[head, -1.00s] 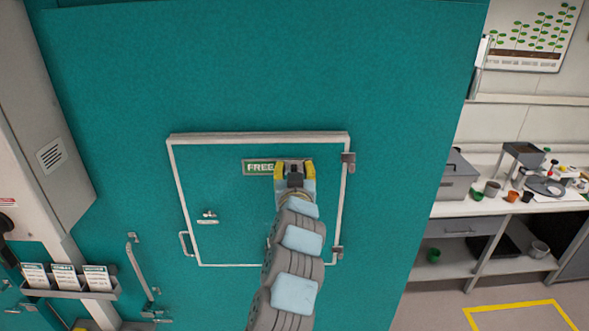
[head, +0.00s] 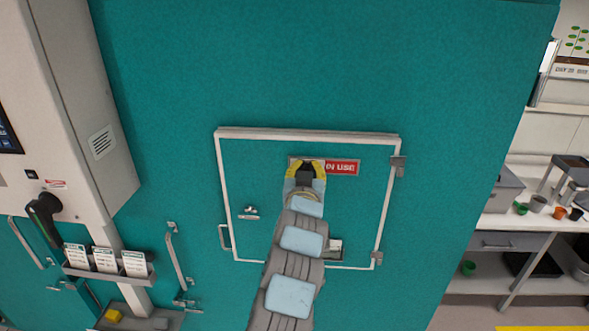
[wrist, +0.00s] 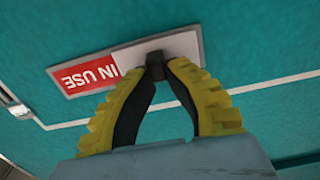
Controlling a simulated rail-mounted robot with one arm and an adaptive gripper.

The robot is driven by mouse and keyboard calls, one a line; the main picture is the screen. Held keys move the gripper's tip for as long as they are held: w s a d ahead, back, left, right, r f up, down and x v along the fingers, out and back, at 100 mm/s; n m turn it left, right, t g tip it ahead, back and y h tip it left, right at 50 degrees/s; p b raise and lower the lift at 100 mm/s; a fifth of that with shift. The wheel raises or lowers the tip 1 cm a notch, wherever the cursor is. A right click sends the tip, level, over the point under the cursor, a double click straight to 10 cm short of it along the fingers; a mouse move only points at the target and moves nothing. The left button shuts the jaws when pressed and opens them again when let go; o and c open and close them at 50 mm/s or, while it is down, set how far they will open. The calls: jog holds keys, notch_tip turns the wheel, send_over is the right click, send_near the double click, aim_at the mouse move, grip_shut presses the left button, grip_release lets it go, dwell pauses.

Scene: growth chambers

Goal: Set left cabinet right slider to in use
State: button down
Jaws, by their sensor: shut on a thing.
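The slider sign (head: 341,167) is at the top of a white-framed hatch on the teal cabinet, and its red "IN USE" part shows on the right. In the wrist view the red "IN USE" field (wrist: 88,74) appears upside down beside the pale slider plate (wrist: 178,45). My gripper (head: 311,166) is at the left part of the sign. Its yellow fingers (wrist: 156,66) are closed together on a small dark knob (wrist: 155,65) on the plate. The slider's left part is hidden behind my gripper in the head view.
The hatch has a latch (head: 248,212) and a handle (head: 224,237) at its left, and hinges (head: 398,165) at its right. A card holder (head: 107,268) is at lower left. A bench (head: 505,225) with pots stands at right.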

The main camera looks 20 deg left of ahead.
jog(key=shift+a+f, duration=0.1)
jog(key=shift+a, duration=0.2)
jog(key=c, duration=1)
grip_release()
jog(key=shift+c, duration=0.2)
jog(key=shift+s, duration=0.1)
jog(key=v, duration=1.2)
